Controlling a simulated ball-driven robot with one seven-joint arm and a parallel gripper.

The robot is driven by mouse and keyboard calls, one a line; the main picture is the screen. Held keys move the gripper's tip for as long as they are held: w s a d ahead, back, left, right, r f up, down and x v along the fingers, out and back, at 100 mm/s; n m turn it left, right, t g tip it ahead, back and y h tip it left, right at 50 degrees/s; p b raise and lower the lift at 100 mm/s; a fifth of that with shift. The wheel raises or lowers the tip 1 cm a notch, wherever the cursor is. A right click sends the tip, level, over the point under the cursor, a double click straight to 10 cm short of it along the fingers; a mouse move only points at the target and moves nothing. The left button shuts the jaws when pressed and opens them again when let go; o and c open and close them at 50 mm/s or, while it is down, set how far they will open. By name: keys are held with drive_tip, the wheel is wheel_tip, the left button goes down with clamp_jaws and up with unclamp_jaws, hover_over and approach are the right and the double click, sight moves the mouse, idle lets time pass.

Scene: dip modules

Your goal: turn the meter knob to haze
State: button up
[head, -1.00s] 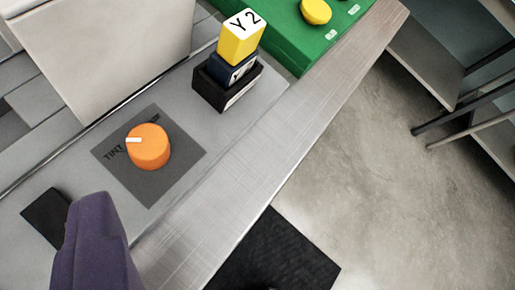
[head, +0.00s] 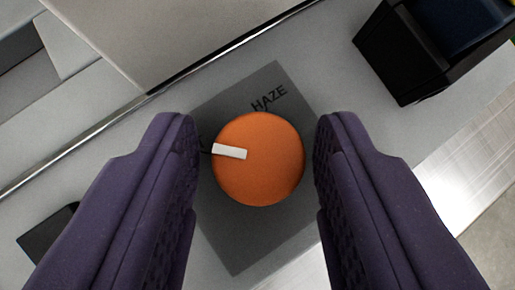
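The orange meter knob (head: 265,170) sits on a dark grey square plate (head: 240,245) in the middle of the head view. Its white pointer mark (head: 229,152) points left, toward a label mostly hidden by my left finger. The word HAZE (head: 269,98) is printed on the plate above the knob, to the upper right of the pointer. My gripper (head: 256,150) is open, with one purple finger on each side of the knob. A narrow gap shows between the knob and each finger, so neither seems to touch it.
A black open holder (head: 400,60) with a dark blue piece stands at the upper right. A pale box-like housing (head: 200,30) rises behind the plate. A black pad (head: 45,235) lies at the lower left. The brushed metal bench edge (head: 465,190) is at the right.

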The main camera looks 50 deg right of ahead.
drive_tip(key=c, duration=0.7)
